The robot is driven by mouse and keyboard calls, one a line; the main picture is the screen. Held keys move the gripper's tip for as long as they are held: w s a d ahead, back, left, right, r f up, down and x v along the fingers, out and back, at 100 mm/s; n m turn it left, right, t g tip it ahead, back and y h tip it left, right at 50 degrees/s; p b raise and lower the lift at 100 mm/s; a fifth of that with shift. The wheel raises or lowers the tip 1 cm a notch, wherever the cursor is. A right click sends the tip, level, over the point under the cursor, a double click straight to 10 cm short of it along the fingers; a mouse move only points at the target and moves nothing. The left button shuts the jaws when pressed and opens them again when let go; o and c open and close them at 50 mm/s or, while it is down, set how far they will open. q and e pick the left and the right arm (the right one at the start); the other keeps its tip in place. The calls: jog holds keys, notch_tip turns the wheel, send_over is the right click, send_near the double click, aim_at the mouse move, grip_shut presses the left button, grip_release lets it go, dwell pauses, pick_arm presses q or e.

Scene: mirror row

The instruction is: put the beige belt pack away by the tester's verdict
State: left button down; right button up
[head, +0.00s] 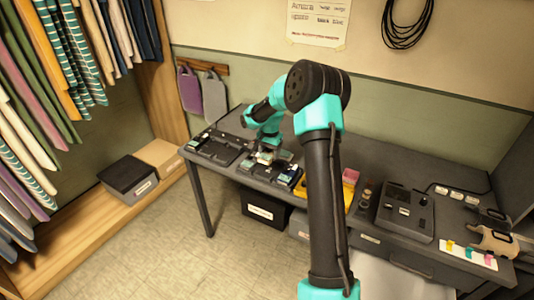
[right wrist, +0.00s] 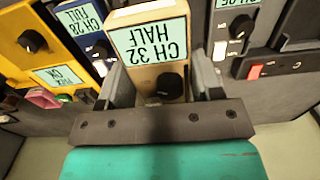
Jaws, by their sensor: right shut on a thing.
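The beige belt pack (right wrist: 153,52) is between the fingers of my right gripper (right wrist: 165,95) in the right wrist view. Its pale screen reads "CH 32 HALF" upside down, with a black knob beside it. In the head view my right gripper (head: 272,157) is low over the row of packs on the bench; the pack is too small to make out there. A yellow unit (right wrist: 40,48) with a black knob and a label ending in "OK" is at the left of the wrist view. My left gripper does not show.
A blue pack (right wrist: 95,42) is close beside the beige one, with dark packs on the other side. A dark tray (head: 218,148) lies at the bench's left end. A grey device (head: 405,212) stands on the right. Black and tan boxes (head: 128,178) sit on the wooden ledge.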

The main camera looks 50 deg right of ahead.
jog(key=shift+f, duration=0.15)
send_over(269, 170)
jog(key=shift+f, duration=2.4)
jog(key=shift+f, duration=1.15)
dwell(0.3)
jog(key=o, duration=1.1)
notch_tip(269, 170, up, 18)
jog(key=shift+f, duration=0.25)
dwell(0.5)
